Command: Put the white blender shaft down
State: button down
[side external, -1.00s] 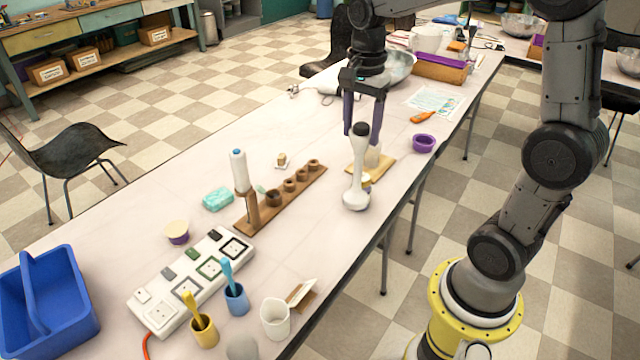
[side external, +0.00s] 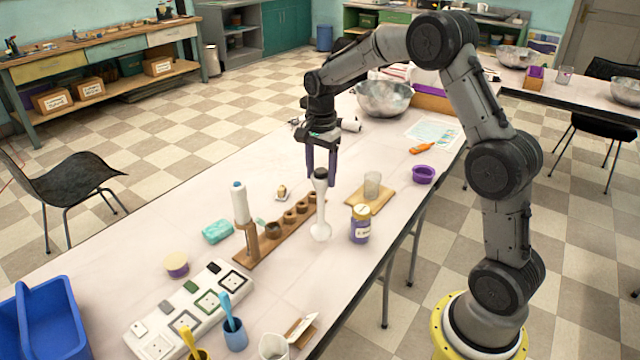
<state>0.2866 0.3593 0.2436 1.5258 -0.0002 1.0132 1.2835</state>
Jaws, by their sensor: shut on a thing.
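The white blender shaft (side external: 320,212) has a dark top and a flared white bell at its lower end. It hangs upright from my gripper (side external: 321,176), whose two purple fingers are shut at its dark upper end. The shaft is in front of the right end of the wooden rack with holes (side external: 272,242). Its bell is close to the tabletop (side external: 330,290); I cannot tell whether it touches. A white handle with a blue button (side external: 240,203) stands upright at the rack's left end.
A purple-labelled jar (side external: 360,226) stands just right of the shaft. A wooden board (side external: 381,196) with a clear glass (side external: 372,185) and a purple bowl (side external: 423,174) lie farther right. A teal soap-like block (side external: 217,231) and a power strip (side external: 186,306) are left. Bare table lies in front.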

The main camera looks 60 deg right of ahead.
aim_at(320, 185)
jog(key=shift+w+f, duration=0.15)
jog(key=shift+f, duration=0.75)
jog(key=shift+w+f, duration=0.1)
jog(key=shift+f, duration=0.75)
jog(key=shift+c, duration=0.6)
grip_release()
jog(key=shift+f, duration=0.2)
